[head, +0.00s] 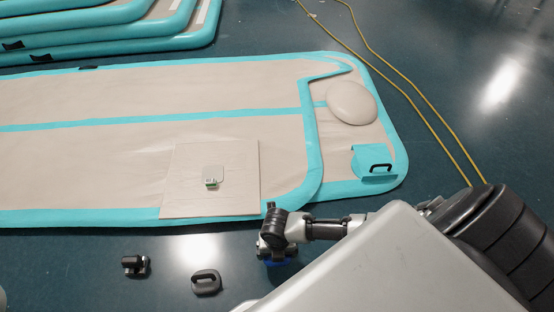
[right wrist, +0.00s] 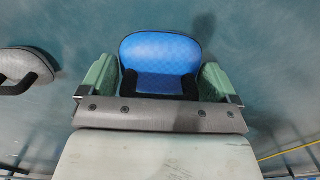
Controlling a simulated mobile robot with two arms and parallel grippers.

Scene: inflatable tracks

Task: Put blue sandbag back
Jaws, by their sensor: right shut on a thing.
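The blue sandbag (right wrist: 160,48) is between the green-padded fingers of my right gripper (right wrist: 158,82) in the right wrist view. The fingers are shut on its black handle, and the bag's blue face shows beyond it. In the head view my right gripper (head: 272,250) is low over the floor, just off the near edge of the inflatable track, and mostly covers the blue sandbag (head: 279,262). I cannot tell whether the bag touches the floor. My left gripper is not in view.
A grey sandbag with a handle (head: 206,284) and a small black object (head: 136,265) lie on the floor to the left. The teal-edged inflatable track (head: 90,165) carries a flat square board (head: 240,195). A yellow cable (head: 412,90) crosses the floor at right.

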